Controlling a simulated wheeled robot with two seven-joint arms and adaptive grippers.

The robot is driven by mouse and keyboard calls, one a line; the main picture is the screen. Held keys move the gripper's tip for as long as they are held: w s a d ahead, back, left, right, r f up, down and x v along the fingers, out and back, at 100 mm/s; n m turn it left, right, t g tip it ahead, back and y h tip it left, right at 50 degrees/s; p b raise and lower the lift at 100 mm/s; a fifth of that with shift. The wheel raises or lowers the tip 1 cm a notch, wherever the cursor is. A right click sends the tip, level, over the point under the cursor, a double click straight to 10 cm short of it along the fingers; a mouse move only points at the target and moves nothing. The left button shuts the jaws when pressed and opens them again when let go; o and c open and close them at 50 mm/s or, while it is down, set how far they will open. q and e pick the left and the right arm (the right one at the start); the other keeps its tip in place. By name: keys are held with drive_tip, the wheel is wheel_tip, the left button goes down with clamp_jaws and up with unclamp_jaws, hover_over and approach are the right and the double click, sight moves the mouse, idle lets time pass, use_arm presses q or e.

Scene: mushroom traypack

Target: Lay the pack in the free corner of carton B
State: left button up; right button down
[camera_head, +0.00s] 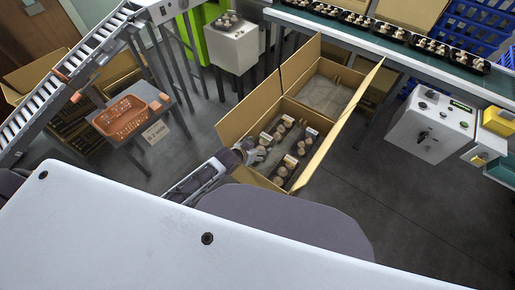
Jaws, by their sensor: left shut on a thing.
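An open cardboard carton (240,118), which I take to be carton B though I can read no letter on it, stands on the floor at centre with its flaps up. Several dark packs of pale mushrooms (290,160) lie in its near part. My left gripper (250,153) reaches over the carton's left wall and is shut on a mushroom pack (259,158) at the near left corner. The gripper partly hides this pack, and I cannot tell whether it touches the carton floor. My right gripper is not in view.
A second open carton (322,93) directly behind holds no visible packs. A conveyor (350,32) with several packs runs behind. An orange basket (120,118) stands on a small table at left, near a roller conveyor (70,70). A white control box (432,125) stands at right.

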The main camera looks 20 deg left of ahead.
use_arm(q)
drive_tip(key=shift+f, duration=0.15)
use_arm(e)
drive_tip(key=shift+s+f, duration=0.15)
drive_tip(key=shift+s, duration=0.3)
use_arm(q)
drive_tip(key=shift+f, duration=0.4)
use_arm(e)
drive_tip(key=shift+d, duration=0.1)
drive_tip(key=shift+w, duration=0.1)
use_arm(q)
drive_tip(key=o, duration=1)
drive_tip(key=shift+r, duration=0.1)
